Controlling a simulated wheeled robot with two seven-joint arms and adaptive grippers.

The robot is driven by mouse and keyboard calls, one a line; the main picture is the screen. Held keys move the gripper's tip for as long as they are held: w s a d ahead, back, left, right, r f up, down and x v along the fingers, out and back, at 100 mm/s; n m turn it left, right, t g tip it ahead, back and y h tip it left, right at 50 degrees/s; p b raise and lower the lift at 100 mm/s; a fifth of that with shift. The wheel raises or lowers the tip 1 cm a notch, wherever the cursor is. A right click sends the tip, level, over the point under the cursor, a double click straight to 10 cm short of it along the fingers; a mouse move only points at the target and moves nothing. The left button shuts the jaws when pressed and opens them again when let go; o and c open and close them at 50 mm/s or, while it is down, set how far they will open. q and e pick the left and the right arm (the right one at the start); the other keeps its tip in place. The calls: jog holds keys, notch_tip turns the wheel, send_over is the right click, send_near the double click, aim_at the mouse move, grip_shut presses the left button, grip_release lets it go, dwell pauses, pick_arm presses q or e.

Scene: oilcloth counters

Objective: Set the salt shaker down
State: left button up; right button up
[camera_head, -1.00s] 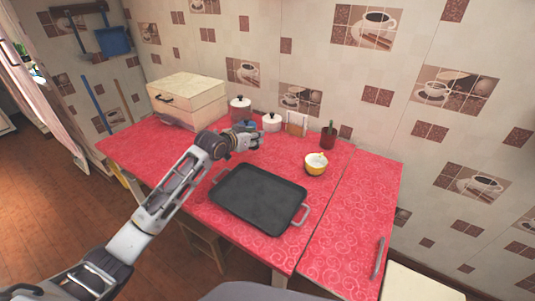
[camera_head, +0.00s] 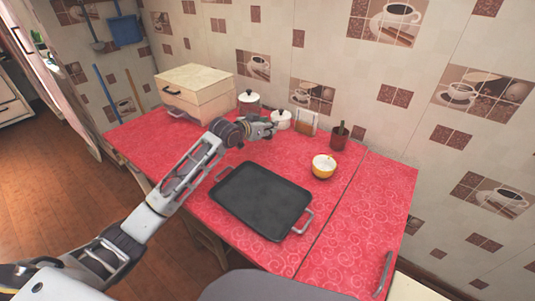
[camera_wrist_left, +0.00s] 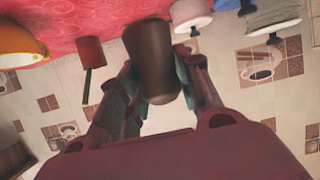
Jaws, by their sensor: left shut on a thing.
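My left gripper (camera_head: 272,130) is over the back part of the red counter, in front of the small white canister. In the left wrist view, my left gripper (camera_wrist_left: 152,80) is shut on a dark brown rounded cylinder, which I take for the salt shaker (camera_wrist_left: 149,50). The fingers press on both its sides. In the head view the shaker is mostly hidden by the gripper, so I cannot tell whether it touches the counter. My right gripper is not in view.
A black tray (camera_head: 261,200) lies in front. A yellow cup (camera_head: 323,166), red pot (camera_head: 339,140), napkin holder (camera_head: 305,123), small canister (camera_head: 281,119), larger canister (camera_head: 248,101) and cream bread box (camera_head: 196,92) stand around. The red counter (camera_head: 345,225) has free room at right.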

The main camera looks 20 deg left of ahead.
aim_at(267, 139)
pick_arm(q)
notch_tip(267, 139, down, 5)
jog(key=shift+f+b, duration=0.15)
jog(key=shift+b, duration=0.4)
jog(key=shift+f, duration=0.35)
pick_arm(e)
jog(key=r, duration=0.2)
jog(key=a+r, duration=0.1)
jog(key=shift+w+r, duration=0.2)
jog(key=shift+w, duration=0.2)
